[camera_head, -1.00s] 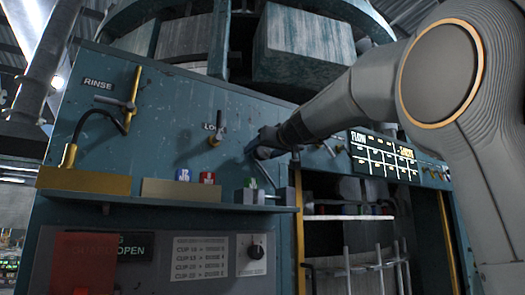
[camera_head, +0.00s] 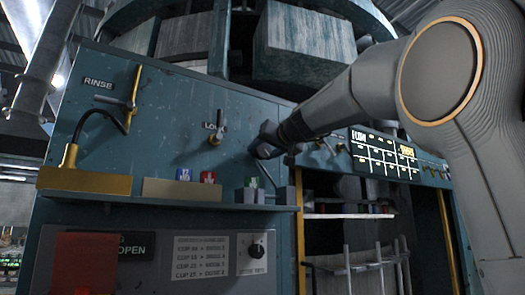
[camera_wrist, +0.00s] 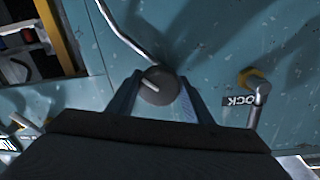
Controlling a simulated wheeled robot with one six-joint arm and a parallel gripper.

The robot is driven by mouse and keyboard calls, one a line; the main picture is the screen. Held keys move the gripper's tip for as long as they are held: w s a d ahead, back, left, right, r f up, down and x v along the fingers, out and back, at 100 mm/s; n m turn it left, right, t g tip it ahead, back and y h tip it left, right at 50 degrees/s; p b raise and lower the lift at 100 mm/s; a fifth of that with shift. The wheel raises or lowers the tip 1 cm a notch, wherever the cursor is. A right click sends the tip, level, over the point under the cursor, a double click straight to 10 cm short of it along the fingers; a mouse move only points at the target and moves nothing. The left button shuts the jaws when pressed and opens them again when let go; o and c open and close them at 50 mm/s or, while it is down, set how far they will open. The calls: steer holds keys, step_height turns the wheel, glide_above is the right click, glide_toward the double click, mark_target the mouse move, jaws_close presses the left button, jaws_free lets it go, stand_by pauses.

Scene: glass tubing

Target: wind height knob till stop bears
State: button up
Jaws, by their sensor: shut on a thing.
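The height knob (camera_wrist: 159,86) is a round, dark knob with a pale pointer line on the blue panel. My gripper (camera_wrist: 158,80) has one finger on each side of it and is shut on it. The pointer line runs nearly across, slightly tilted, in the wrist view. In the head view my gripper (camera_head: 262,149) is at the panel, right of the LOCK lever, and hides the knob. I cannot make out the stop in either view.
The LOCK lever (camera_head: 217,130) is close to the left of my gripper; it also shows in the wrist view (camera_wrist: 262,93). A bent metal rod (camera_wrist: 125,33) passes close to the knob. A shelf (camera_head: 170,199) with small coloured blocks juts out below. A lit display (camera_head: 385,157) is at the right.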

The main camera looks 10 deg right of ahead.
steer(key=m+p, duration=0.1)
steer(key=m, duration=0.3)
steer(key=shift+f+m+g, duration=0.1)
steer(key=shift+m+g, duration=0.2)
steer(key=shift+w, duration=0.1)
stand_by(0.5)
steer(key=o, duration=1)
steer(key=shift+d, duration=0.15)
steer(key=shift+s, duration=0.4)
steer(key=b+v, duration=0.3)
steer(key=v, duration=0.4)
steer(key=shift+d, duration=0.1)
